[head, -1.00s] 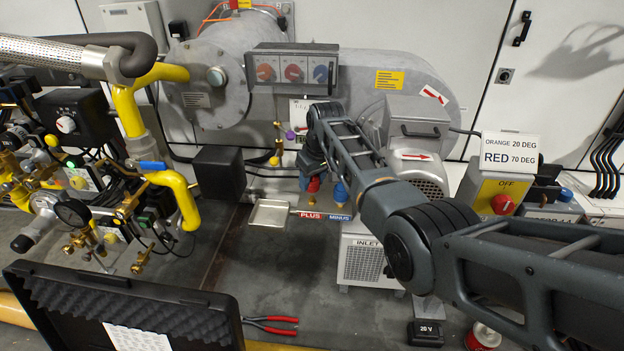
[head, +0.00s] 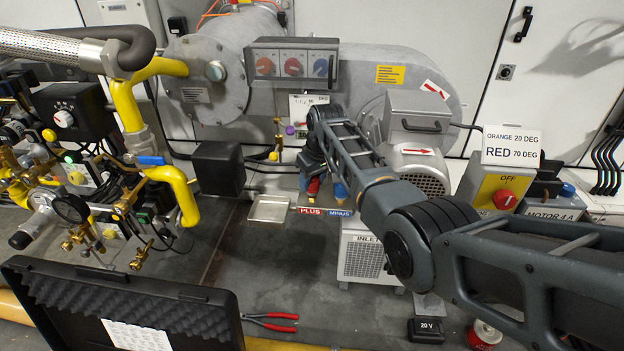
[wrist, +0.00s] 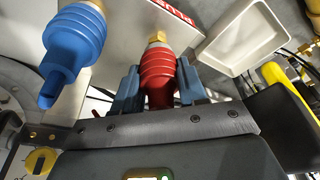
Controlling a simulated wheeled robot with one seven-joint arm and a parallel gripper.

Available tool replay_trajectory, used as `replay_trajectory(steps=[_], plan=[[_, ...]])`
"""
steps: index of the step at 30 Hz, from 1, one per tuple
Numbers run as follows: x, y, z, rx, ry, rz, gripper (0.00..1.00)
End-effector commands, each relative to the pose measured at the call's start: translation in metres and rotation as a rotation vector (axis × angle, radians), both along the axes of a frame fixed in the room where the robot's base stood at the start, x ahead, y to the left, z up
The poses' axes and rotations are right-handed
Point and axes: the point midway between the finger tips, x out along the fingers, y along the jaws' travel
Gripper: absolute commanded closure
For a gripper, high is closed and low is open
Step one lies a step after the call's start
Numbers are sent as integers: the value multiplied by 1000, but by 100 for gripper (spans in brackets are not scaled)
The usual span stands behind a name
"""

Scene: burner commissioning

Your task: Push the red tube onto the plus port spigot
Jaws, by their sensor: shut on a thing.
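The red ribbed tube (wrist: 158,72) is between the two blue-grey fingers of my gripper (wrist: 158,80) in the wrist view, and the gripper is shut on it. The brass plus port spigot (wrist: 157,38) shows at the tube's far end, in line with it; how far the tube covers it cannot be told. In the head view the red tube (head: 313,187) stands just behind the red PLUS label (head: 311,211), with my arm reaching down to it. The gripper's fingers are hard to make out there.
A blue ribbed tube (wrist: 75,45) sits close beside on the minus side, behind the MINUS label (head: 340,213). A shallow metal tray (wrist: 240,40) lies on the other side. A white inlet box (head: 362,258) stands in front. Red-handled pliers (head: 270,320) lie on the floor.

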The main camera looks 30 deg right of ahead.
Motion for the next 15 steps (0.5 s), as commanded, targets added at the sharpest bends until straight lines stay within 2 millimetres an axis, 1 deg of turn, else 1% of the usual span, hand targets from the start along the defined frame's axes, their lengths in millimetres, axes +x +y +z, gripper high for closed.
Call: replay_trajectory(steps=[15], plan=[[0, 0, -11, 0, -2, 0, 95]])
